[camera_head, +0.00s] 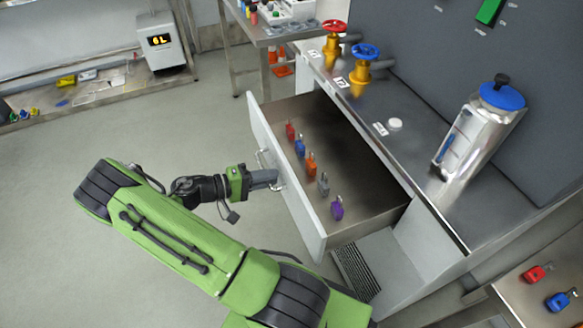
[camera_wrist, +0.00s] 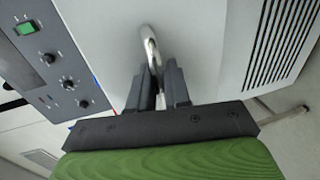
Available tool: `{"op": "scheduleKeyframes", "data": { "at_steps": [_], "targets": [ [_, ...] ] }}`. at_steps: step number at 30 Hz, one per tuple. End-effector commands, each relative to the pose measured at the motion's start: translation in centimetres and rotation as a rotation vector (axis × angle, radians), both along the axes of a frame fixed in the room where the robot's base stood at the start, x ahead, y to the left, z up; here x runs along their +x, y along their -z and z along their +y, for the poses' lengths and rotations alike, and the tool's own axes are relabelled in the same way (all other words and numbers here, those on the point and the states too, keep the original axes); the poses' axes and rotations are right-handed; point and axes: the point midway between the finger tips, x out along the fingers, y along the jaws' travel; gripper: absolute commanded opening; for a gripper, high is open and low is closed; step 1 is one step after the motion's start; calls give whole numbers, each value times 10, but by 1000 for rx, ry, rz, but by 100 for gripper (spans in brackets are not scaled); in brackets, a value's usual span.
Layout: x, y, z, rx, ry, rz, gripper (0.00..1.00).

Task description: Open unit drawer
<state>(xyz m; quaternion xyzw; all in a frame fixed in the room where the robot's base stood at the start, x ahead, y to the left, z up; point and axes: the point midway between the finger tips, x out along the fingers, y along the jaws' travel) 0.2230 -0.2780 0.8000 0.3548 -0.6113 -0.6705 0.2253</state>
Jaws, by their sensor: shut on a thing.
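The unit drawer (camera_head: 262,122) is pulled out from the cabinet under the metal worktop, and its inside shows. A row of small padlocks in red, blue, orange, grey and purple lies in it. My gripper (camera_head: 272,179) is at the drawer's front face, shut on the metal handle (camera_head: 262,158). In the wrist view the curved handle (camera_wrist: 150,42) runs down between the two dark fingers (camera_wrist: 160,92). The part of the handle between the fingers is mostly hidden.
The worktop (camera_head: 404,146) above carries a red valve (camera_head: 334,27), a blue valve (camera_head: 364,52) and a silver canister with a blue lid (camera_head: 482,125). Another table (camera_head: 543,296) with padlocks stands at lower right. The floor (camera_head: 150,125) left of the drawer is clear.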

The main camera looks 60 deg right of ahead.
Motion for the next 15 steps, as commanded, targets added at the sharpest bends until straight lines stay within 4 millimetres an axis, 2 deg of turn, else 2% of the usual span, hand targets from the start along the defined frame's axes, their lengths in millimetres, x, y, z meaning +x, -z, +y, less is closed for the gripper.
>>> {"op": "scheduleKeyframes", "data": {
  "at_steps": [6,15],
  "targets": [
    [23,0,26,2,-2,1,0],
    [34,1,39,2,0,1,0]
  ]
}}
